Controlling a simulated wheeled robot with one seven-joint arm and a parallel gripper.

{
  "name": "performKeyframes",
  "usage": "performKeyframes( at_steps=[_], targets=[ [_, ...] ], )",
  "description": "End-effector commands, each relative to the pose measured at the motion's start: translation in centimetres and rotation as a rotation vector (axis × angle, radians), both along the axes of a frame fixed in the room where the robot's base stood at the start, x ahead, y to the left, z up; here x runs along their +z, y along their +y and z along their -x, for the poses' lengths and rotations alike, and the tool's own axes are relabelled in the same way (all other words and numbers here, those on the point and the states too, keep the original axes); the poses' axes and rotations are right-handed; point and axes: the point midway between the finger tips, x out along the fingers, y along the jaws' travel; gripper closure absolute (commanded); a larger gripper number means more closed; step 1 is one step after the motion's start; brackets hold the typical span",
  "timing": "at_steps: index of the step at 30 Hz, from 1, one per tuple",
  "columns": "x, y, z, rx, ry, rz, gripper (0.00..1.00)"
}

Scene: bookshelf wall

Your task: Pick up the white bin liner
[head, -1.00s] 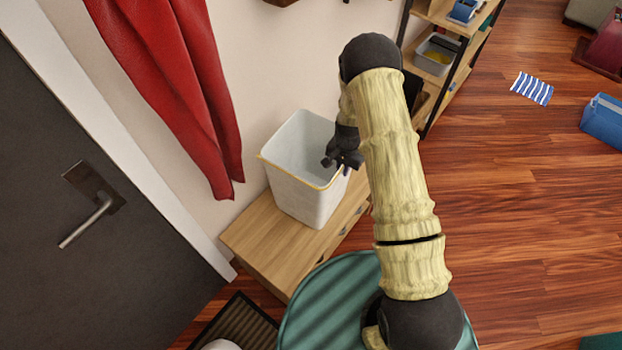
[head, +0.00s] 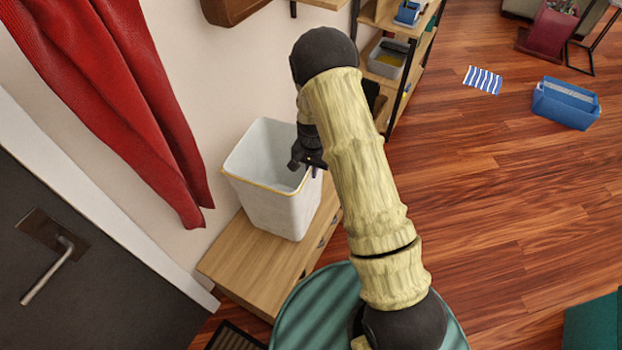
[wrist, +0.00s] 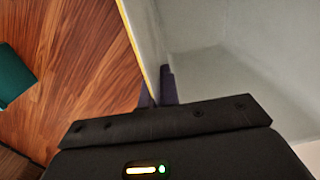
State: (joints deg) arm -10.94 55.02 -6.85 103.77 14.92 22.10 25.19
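The white bin liner (head: 282,208) is a tapered, open-topped white container with a yellow rim, upright over the wooden drawer unit (head: 240,262) in the head view. I cannot tell if its base is clear of the top. My gripper (head: 314,166) is at its right rim. In the wrist view, the dark fingers (wrist: 158,92) sit close together on either side of the liner's wall, shut on it. The liner's inside (wrist: 225,80) fills the right of that view and looks empty. My arm partly hides the liner's right side.
A red curtain (head: 120,90) hangs left of the liner, beside a dark door with a handle (head: 48,270). A shelf with a grey bin (head: 388,58) stands behind my arm.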

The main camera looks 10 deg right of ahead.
Motion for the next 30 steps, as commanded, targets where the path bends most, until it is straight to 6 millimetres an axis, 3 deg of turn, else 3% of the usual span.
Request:
performKeyframes(
  at_steps=[3,9,30],
  targets=[
    [2.2,0.1,-0.1,0.002,-0.004,-0.001,1.0],
    [4.5,0.0,0.0,0.001,-0.001,0.0,1.0],
    [4.9,0.1,0.0,0.001,-0.001,-0.001,1.0]
  ],
)
